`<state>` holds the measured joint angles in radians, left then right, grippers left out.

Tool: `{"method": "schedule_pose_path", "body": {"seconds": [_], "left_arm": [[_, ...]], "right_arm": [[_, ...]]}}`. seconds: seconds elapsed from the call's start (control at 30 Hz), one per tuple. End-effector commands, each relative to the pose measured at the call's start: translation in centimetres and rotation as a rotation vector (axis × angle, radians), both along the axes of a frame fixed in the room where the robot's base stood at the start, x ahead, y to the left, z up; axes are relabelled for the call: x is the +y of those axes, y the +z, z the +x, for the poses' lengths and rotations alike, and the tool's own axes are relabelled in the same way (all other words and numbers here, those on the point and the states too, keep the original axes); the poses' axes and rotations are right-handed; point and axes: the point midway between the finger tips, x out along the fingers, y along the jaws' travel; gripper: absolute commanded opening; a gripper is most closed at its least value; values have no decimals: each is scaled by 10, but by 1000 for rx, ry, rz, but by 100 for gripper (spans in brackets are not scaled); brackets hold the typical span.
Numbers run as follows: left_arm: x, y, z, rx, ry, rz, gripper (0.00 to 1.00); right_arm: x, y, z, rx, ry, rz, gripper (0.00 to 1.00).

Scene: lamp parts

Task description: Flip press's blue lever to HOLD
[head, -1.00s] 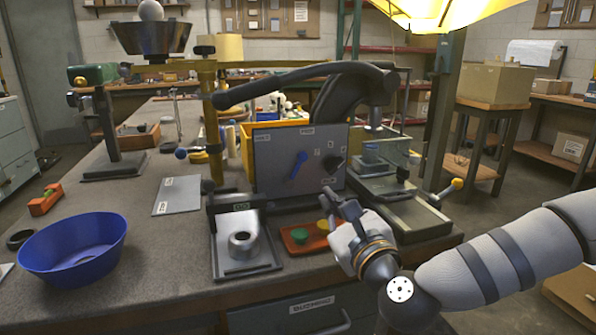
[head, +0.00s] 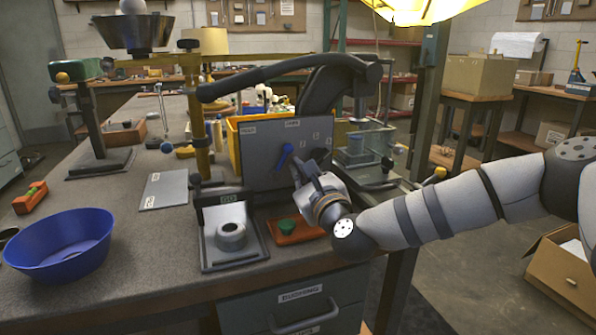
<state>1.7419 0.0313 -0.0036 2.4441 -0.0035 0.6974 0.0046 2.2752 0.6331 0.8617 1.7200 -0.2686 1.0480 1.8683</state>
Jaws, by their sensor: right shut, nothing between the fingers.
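The press's blue lever (head: 284,158) is on a grey upright panel (head: 256,160). It points up and slightly right, towards a small label on the panel's top edge. Another small label sits at the panel's upper left; I cannot read either with certainty. My right gripper (head: 300,171) is in front of the panel, just right of and below the lever. Its fingers are shut and empty. I cannot tell whether they touch the lever. The hand hides the panel's lower right part. My left gripper is not in view.
Below the panel stand a grey fixture (head: 231,238) and an orange tray (head: 297,234) with a green part. A long dark press handle (head: 262,75) spans above. A blue bowl (head: 60,246) sits at left; the bench between is mostly clear.

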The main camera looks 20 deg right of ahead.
Motion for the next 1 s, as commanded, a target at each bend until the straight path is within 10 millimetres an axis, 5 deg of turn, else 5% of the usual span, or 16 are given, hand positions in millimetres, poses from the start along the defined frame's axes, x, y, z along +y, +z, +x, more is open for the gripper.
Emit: {"method": "schedule_pose_path", "body": {"seconds": [1.0], "left_arm": [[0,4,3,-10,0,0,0]], "right_arm": [[2,6,5,-4,1,-99,0]]}}
